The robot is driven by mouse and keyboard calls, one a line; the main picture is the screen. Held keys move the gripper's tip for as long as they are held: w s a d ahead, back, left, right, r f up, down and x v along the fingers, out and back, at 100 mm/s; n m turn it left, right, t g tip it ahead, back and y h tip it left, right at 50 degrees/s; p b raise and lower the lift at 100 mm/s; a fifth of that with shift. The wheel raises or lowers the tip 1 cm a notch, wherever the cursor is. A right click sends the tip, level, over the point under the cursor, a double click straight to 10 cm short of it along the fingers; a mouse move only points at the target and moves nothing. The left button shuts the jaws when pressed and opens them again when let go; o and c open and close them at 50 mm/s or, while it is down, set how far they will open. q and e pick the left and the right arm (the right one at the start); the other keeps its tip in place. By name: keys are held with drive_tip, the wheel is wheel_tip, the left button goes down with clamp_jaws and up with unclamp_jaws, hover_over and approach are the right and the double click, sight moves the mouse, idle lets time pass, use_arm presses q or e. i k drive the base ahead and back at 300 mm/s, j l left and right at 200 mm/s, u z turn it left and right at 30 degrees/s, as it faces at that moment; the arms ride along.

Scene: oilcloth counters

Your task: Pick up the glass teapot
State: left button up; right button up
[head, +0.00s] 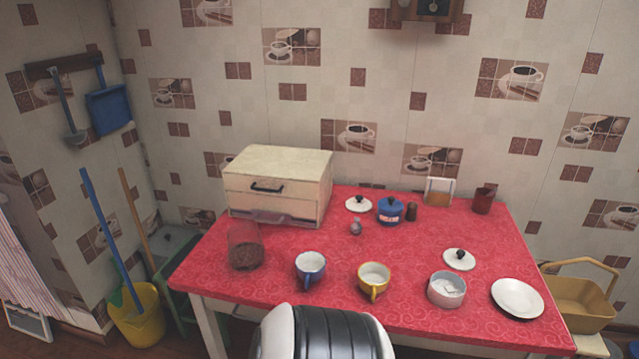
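A clear glass vessel (245,249) with dark brown contents in its lower part stands on the left side of the red table, in front of the cream drawer box. It is the only thing that looks like the glass teapot, but I cannot make out a spout or a handle. It looks upright and nothing touches it from above. Neither of my grippers is in the head view.
The red table (410,245) also holds a blue cup (310,267), yellow cup (374,277), sugar bowl (447,290), white plate (517,298), blue pot (390,212) and drawer box (280,187). Free cloth lies in the middle. A yellow bucket (138,315) stands left on the floor.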

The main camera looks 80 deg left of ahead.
sight(246, 250)
drive_tip(key=u, duration=2.55)
